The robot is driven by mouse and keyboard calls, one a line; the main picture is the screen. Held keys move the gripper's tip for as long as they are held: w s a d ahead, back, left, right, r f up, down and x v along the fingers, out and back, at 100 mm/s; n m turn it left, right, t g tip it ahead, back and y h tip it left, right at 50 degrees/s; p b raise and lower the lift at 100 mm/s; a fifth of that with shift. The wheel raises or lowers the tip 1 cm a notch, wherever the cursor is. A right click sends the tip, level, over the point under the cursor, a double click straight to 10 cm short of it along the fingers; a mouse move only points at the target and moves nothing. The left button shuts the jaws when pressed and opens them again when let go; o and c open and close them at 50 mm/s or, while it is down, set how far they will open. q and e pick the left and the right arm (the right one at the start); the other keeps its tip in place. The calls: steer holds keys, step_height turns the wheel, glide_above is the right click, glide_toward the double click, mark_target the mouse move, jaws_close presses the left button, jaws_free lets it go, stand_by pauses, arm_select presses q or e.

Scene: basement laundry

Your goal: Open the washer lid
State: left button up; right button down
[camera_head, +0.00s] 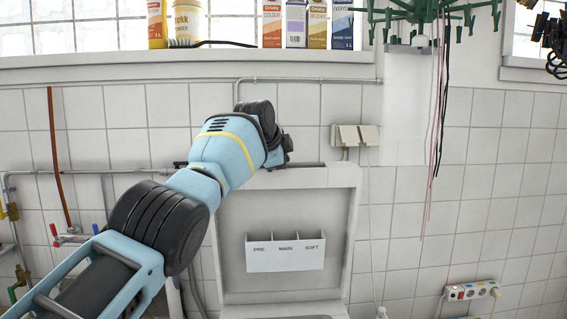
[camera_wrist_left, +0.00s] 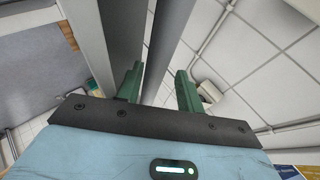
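The washer lid (camera_head: 340,225) stands raised and upright against the tiled wall, its inner face toward me. A white dispenser marked PRE, MAIN and SOFT (camera_head: 286,252) is on that face. My left arm reaches up to the lid's top edge, and its wrist covers the upper left corner. The left gripper (camera_head: 287,150) is mostly hidden there in the head view. In the left wrist view its two green fingers (camera_wrist_left: 158,88) are apart, with a grey edge running past between them. I cannot tell whether they touch it. My right gripper is not in view.
A window sill (camera_head: 200,62) with detergent boxes and bottles runs above. A green hanging dryer (camera_head: 425,15) and cords hang at the upper right. Wall sockets (camera_head: 355,135) sit just above the lid.

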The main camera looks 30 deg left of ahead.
arm_select(q)
steer(key=shift+a+f, duration=0.1)
steer(key=shift+f, duration=0.1)
